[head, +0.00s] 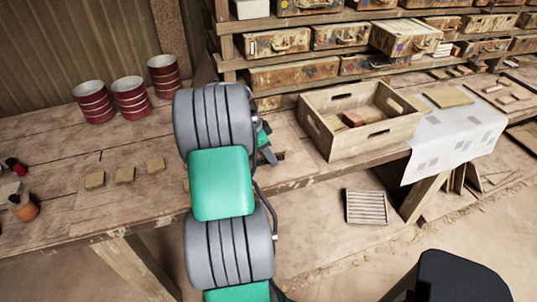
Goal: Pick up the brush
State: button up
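My arm reaches over the wooden workbench (75,205) and hides much of its middle. Only a bit of my gripper (268,154) shows, just right of the arm near the bench top. Its fingers are mostly hidden, so I cannot tell whether it is open or holds anything. A small dark brown piece shows beside it, too covered to identify. I cannot make out the brush for certain. A small terracotta pot (25,209) with a dark thing at its top stands at the far left. A small red and black item (15,166) lies behind it.
Three red tins (130,98) stand at the back left, with several small tan blocks (125,175) in front. A wooden crate (335,145) holding a reddish block (353,119) stands right of my gripper. A paper sheet (455,145) hangs over the bench edge. Shelves of cases (340,37) stand behind.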

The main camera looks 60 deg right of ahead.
aim_at(273, 150)
grip_shut()
dwell(0.4)
jog(key=shift+r, duration=0.45)
jog(key=r, duration=0.2)
jog(key=r+b, duration=0.1)
jog(key=shift+s+a+r, duration=0.2)
jog(key=shift+s+a, duration=0.05)
jog(key=s+a+r+b, duration=0.1)
jog(key=s+a+r, duration=0.8)
jog(key=shift+s+a+b, duration=0.2)
jog(key=shift+s+b, duration=0.05)
jog(key=shift+b, duration=0.1)
jog(key=shift+c, duration=1.4)
grip_release()
jog(key=c, duration=0.7)
